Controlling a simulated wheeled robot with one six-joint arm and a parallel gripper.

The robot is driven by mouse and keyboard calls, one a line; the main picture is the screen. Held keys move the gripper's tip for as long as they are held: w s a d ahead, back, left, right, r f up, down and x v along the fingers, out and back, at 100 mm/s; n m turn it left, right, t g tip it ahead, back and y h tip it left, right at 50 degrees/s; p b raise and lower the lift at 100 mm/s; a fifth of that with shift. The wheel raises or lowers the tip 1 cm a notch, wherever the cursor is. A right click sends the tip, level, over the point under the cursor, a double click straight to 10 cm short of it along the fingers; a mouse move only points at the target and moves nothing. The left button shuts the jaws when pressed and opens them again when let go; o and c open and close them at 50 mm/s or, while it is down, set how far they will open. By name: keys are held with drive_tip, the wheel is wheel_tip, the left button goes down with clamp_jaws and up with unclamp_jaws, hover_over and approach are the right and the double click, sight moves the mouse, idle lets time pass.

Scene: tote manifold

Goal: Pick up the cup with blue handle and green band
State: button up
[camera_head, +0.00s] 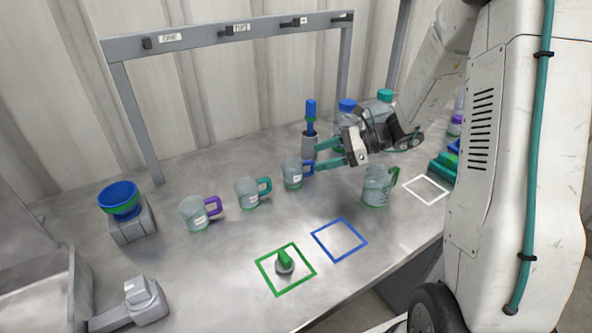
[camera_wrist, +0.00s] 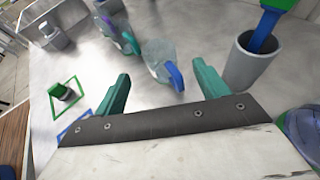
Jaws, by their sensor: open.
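A clear cup with a blue handle (camera_head: 292,175) stands upright on the metal bench, in the row of cups. Its handle faces right, toward my gripper. In the wrist view this cup (camera_wrist: 157,55) appears beyond the fingers with its blue handle toward me. Its band colour is too small to tell. My gripper (camera_head: 320,155) is open and empty, its two teal fingers pointing left toward the cup from the right. In the wrist view the fingers (camera_wrist: 160,72) are spread wide, with the blue handle between their tips in the picture. I see no contact.
Cups with a teal handle (camera_head: 247,194) and a purple handle (camera_head: 194,214) stand left. A green-handled cup (camera_head: 377,188) stands right. A grey holder (camera_wrist: 250,62) with a blue-green tool is close to the right finger. Blue-capped (camera_head: 346,106) and teal-capped (camera_head: 384,96) bottles stand behind.

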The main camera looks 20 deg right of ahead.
sight(295, 163)
drive_tip(key=x, duration=0.8)
drive_tip(key=shift+a, duration=0.2)
drive_tip(key=c, duration=1.1)
drive_tip(key=shift+c, duration=0.2)
